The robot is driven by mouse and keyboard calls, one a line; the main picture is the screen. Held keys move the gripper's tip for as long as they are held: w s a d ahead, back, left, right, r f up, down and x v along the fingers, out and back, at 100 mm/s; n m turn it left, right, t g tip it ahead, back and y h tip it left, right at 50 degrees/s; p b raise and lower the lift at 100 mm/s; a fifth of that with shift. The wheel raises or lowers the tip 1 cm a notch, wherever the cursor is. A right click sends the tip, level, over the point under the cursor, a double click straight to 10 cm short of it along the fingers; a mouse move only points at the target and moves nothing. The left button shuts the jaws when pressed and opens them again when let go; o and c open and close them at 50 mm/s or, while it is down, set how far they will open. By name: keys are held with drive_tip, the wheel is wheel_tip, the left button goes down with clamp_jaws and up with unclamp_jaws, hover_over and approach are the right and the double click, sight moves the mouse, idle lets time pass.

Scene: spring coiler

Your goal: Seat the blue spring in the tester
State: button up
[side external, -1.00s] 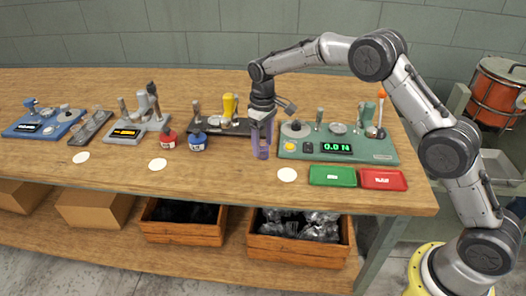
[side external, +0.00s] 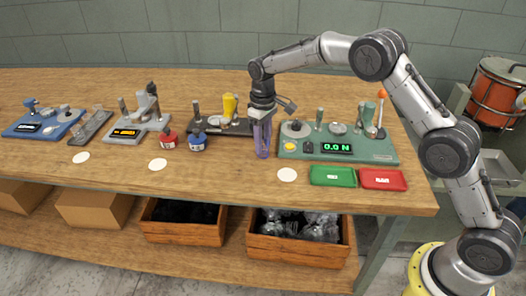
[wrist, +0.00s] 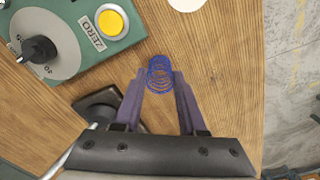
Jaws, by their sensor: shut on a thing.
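My gripper (side external: 263,154) points down just left of the green tester, close above the wooden bench. In the wrist view its purple fingers (wrist: 159,78) are shut on the blue spring (wrist: 160,72), whose coils show between the fingertips. In the side view the spring is hard to tell from the fingers. The tester (side external: 365,157) has a lit display reading 0.0 N, a yellow ZERO button (wrist: 111,22) and a grey dial with a black knob (wrist: 38,49). The spring is apart from the tester.
A green tray (side external: 333,176) and a red tray (side external: 383,180) lie in front of the tester. A white disc (side external: 287,175) lies left of them. A black fixture with a yellow post (side external: 230,105) and red (side external: 168,140) and blue (side external: 197,141) containers stand to the left.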

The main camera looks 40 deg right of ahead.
drive_tip(key=shift+r, duration=0.5)
drive_tip(key=shift+r, duration=1.2)
